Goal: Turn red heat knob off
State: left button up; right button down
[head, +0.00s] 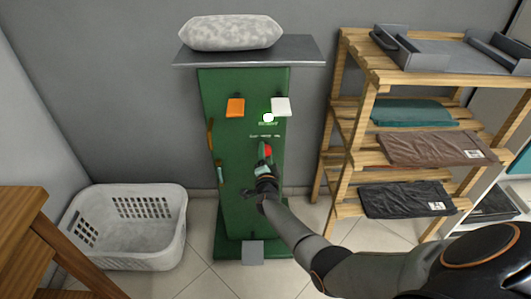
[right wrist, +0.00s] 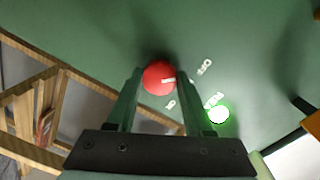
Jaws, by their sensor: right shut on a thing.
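The red heat knob (head: 267,150) is on the front of the green press stand (head: 240,205) in the head view. In the right wrist view the round red knob (right wrist: 159,78) has a pale pointer mark and sits between the fingertips. My right gripper (head: 265,163) reaches up to the panel from below and is shut on the knob; it also shows in the right wrist view (right wrist: 160,85). Small white labels (right wrist: 204,67) surround the knob. A lit, white-green indicator (head: 268,117) is above the knob. My left gripper is not in view.
An orange switch (head: 235,108) and a white switch (head: 281,107) sit higher on the panel. A padded press board (head: 231,33) tops the stand. A wooden shelf (head: 345,110) with folded cloths is close on the right. A white basket (head: 128,262) stands left.

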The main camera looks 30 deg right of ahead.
jog(key=shift+f, duration=0.15)
jog(key=shift+c, duration=1.5)
grip_release()
pick_arm(q)
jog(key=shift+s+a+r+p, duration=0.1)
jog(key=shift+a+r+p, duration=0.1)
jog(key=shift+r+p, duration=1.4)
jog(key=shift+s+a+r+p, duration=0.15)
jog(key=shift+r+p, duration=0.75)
jog(key=shift+p, duration=1.35)
pick_arm(e)
jog(key=v, duration=1.2)
jog(key=shift+s, duration=0.25)
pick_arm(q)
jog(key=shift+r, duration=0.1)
pick_arm(e)
jog(key=shift+a, duration=0.15)
